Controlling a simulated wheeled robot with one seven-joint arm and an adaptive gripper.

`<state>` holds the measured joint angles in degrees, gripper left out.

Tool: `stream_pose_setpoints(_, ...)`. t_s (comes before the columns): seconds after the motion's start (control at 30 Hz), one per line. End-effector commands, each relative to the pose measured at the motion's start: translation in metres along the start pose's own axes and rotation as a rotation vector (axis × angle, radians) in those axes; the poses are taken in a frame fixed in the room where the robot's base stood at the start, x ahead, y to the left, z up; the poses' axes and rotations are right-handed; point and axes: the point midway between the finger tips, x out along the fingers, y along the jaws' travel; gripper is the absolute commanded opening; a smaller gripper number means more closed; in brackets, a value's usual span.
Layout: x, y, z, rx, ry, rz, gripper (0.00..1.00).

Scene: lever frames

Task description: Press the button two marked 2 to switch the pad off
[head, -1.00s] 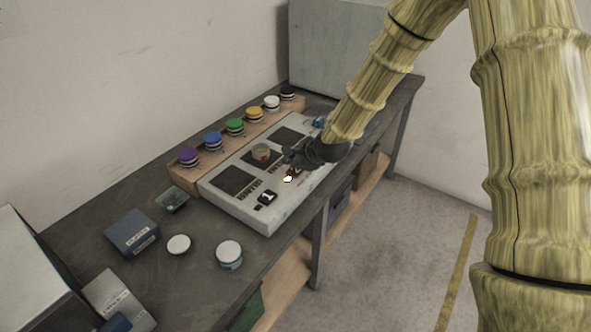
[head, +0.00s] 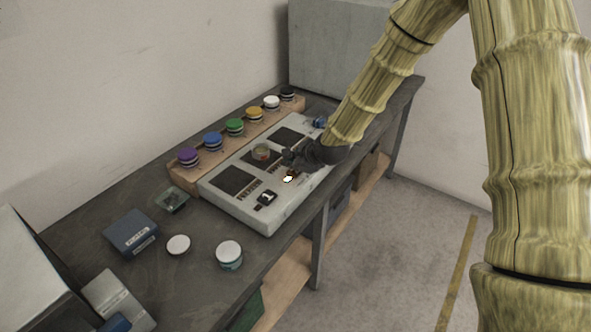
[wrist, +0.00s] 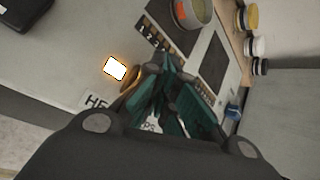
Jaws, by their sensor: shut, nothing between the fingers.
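The pale control panel (head: 273,217) lies on the bench, with dark square pads on top. A row of small dark buttons (wrist: 152,38) with small numerals runs beside the middle pad; the 2 appears to be near its upper left end in the wrist view. A tin (head: 261,151) stands on that pad; its lower part shows in the wrist view (wrist: 190,10). A square light (wrist: 115,69) glows white with an orange edge, left of my fingertips. My gripper (head: 287,157) is shut and empty over the panel's front side; its fingers hide part of the button row.
Several coloured round knobs (head: 212,140) stand on a wooden rail behind the panel. A black switch (head: 266,197) is on the panel's near end. A blue box (head: 131,232), a white disc (head: 178,244) and a lidded jar (head: 229,254) stand on the nearer bench.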

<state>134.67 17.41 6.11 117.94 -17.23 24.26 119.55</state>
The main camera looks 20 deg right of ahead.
Motion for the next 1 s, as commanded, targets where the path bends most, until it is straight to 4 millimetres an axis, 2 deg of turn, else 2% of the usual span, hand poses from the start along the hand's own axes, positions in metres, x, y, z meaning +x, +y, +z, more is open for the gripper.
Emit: stream_pose_setpoints(1.0, -0.014, -0.01, 0.01, -0.001, 0.0, 0.0, 0.0)
